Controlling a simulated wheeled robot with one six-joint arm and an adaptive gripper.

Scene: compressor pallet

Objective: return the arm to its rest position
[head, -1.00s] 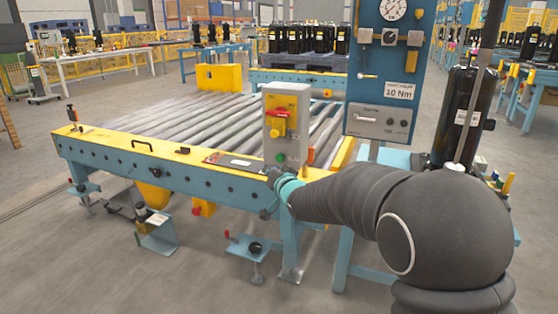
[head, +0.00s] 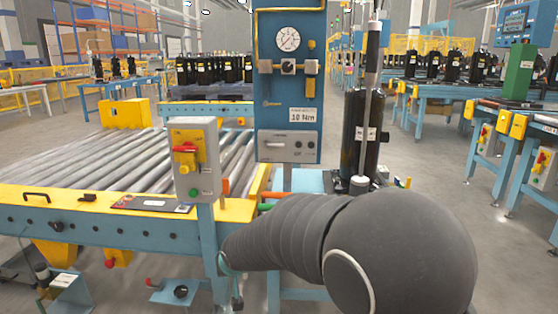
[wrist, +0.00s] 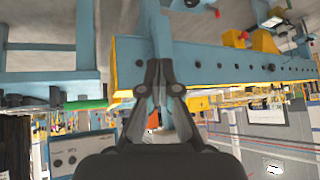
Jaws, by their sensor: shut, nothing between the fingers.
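My arm in its dark grey sleeve reaches across the lower right of the head view, toward the conveyor's front leg. In the wrist view, which looks upside down, my gripper (wrist: 158,75) has its two dark fingers together with nothing between them. Its tips overlap a light blue leg and beam (wrist: 210,58) of the conveyor frame; I cannot tell the gap. In the head view the gripper is largely hidden by the arm and hard to make out.
The roller conveyor (head: 100,192) with yellow edges is at the left. A grey control box (head: 195,160) with a red switch stands at its corner. Behind my arm are a blue gauge panel (head: 290,90) and a black compressor (head: 366,140). Open floor (head: 435,165) lies to the right.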

